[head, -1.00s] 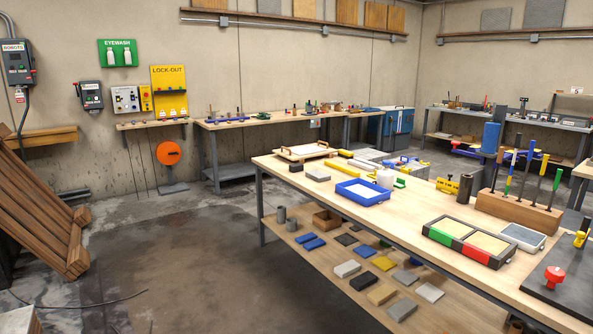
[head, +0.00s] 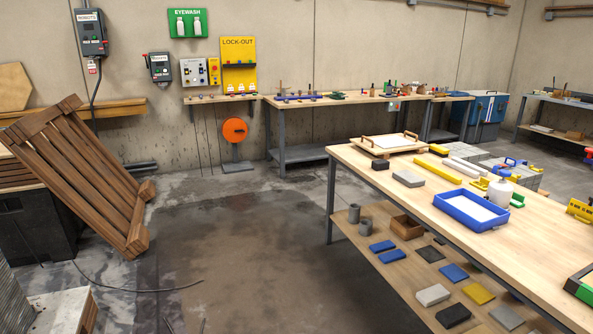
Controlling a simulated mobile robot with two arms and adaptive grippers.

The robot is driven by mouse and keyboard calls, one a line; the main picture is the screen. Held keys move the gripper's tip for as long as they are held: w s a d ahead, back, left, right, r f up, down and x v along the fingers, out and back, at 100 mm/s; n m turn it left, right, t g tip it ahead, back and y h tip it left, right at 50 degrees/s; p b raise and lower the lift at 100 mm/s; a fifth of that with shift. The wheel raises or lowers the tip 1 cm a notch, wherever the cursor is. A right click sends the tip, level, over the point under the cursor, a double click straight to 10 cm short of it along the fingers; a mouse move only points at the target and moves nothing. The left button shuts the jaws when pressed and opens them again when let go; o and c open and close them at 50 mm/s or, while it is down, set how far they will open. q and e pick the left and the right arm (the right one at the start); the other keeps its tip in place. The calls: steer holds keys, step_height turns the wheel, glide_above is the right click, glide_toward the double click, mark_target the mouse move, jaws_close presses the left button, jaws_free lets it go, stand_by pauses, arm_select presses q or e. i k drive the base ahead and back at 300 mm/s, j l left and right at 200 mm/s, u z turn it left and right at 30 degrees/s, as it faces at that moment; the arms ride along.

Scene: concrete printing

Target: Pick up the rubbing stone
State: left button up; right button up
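Either could be the rubbing stone; I cannot tell which. More flat blocks lie on the bench's lower shelf, among them a light-grey one (head: 433,295), a dark-grey one (head: 453,315) and a yellow one (head: 479,292). Neither of my grippers is in the head view.
A blue tray (head: 472,210), a white bottle (head: 500,193) and a board with wooden handles (head: 388,144) stand on the bench. A wooden pallet (head: 80,180) leans at left, with a cable (head: 130,290) on the floor. Open concrete floor (head: 250,250) lies left of the bench.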

mark_target(377, 165)
steer(key=i, duration=2.35)
